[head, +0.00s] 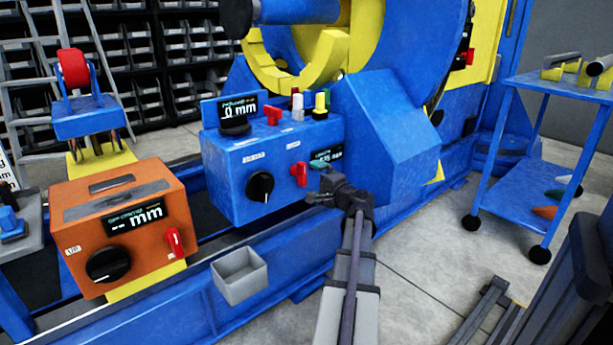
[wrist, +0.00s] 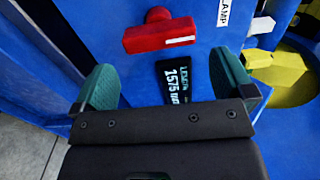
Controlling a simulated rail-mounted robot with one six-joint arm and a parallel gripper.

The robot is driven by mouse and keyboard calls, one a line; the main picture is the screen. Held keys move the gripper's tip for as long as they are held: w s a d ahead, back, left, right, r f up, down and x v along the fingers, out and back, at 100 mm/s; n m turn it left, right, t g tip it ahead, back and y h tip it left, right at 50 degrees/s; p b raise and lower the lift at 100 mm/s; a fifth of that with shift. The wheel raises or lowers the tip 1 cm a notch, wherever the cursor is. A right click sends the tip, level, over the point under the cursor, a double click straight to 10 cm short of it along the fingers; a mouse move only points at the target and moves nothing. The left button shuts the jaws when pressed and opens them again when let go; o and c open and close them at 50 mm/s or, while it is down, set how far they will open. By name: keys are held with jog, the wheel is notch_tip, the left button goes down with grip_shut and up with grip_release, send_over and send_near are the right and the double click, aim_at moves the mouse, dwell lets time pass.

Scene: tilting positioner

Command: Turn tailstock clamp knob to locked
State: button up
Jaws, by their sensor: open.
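A red T-shaped clamp knob (head: 299,174) sits on the front of the blue control box (head: 231,178), right of a black dial. In the wrist view the red knob (wrist: 160,36) shows a white mark on its bar, and a label partly reading "AMP" is beside it. My gripper (head: 319,182) is just right of the knob in the head view. In the wrist view my gripper (wrist: 166,83) is open, with green finger pads apart and nothing between them but the box face and display behind. The knob lies beyond the fingertips, apart from both pads.
A display (wrist: 176,82) reading 1575 is close to the knob. The black dial (head: 260,186) is left of it. An orange box (head: 123,228) with its own red lever, a grey bin (head: 239,276) and a blue cart (head: 548,85) stand around. Blue machine housing is right of the knob.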

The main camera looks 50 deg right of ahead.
jog(key=v, duration=0.5)
